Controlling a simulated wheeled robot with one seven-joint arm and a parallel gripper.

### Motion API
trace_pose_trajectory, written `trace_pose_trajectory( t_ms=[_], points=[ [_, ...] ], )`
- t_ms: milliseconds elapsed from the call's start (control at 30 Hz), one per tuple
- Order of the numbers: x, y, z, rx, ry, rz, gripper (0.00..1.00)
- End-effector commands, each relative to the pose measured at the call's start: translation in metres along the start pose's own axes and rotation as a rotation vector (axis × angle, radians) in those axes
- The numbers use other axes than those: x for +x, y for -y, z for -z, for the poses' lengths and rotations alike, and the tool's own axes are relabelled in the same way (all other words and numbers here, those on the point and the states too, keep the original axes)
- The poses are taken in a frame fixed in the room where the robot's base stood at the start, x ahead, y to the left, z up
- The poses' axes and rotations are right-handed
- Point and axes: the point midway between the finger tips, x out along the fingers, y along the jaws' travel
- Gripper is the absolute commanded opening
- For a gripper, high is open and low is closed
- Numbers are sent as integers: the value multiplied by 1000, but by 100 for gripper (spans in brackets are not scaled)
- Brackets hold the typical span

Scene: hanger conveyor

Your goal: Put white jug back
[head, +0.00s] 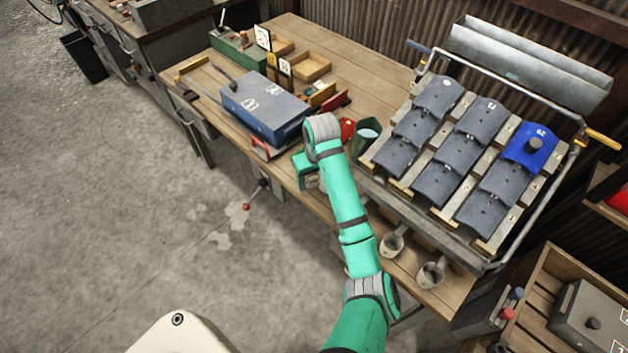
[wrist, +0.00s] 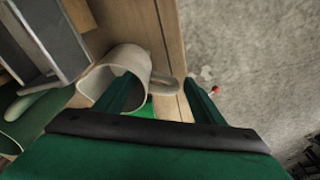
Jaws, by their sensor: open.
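A cream-white jug (wrist: 122,58) stands on the wooden bench near its edge in the wrist view. Its handle (wrist: 172,84) points toward the bench edge. My gripper (wrist: 158,88) is open, with one finger overlapping the jug's body in the picture and the other beyond the handle. The handle lies between the fingers; I cannot tell whether they touch it. In the head view my gripper (head: 306,172) is at the front edge of the bench, and my arm hides most of the jug there.
A green jug (head: 366,137) stands behind my arm. A metal rack (head: 407,193) of grey panels is to the right. A blue case (head: 262,105) is to the left. The floor is open at left.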

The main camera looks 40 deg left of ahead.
Motion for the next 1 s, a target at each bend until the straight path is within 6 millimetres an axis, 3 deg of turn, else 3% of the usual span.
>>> trace_pose_trajectory(
  t_ms=[300, 600, 800, 1000],
  points=[
    [-50, -4, 0, 3, -5, -6, 63],
    [-86, -1, 1, -2, -3, -5, 63],
    [-105, 1, 1, -3, -2, -2, 63],
    [-112, 2, 1, -4, -1, 0, 63]
  ],
)
